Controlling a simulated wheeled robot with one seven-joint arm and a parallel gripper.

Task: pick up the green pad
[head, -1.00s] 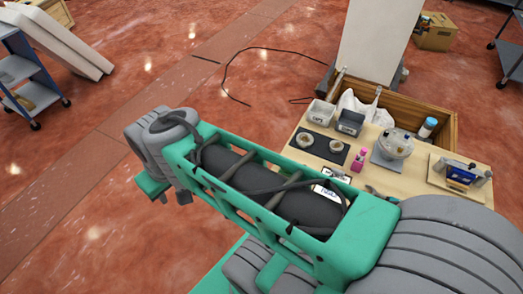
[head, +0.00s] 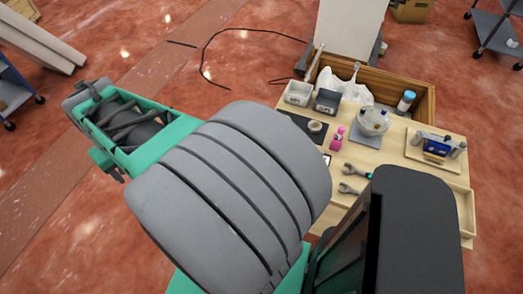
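I cannot make out a green pad in the head view. The workbench (head: 395,192) stands at the right, and my arm hides its near left part. The only green I see belongs to my own arm. My gripper's fingers do not show, so I cannot see what they hold. A large grey rounded link and a dark link of mine fill the lower middle and lower right.
On the bench are a black mat (head: 290,118) with a ring-shaped item (head: 315,127), a pink bottle (head: 337,139), a bowl (head: 373,121) on a grey square, pliers (head: 357,170) and a blue device (head: 437,148). Two small bins (head: 298,93) (head: 327,101) stand at the back.

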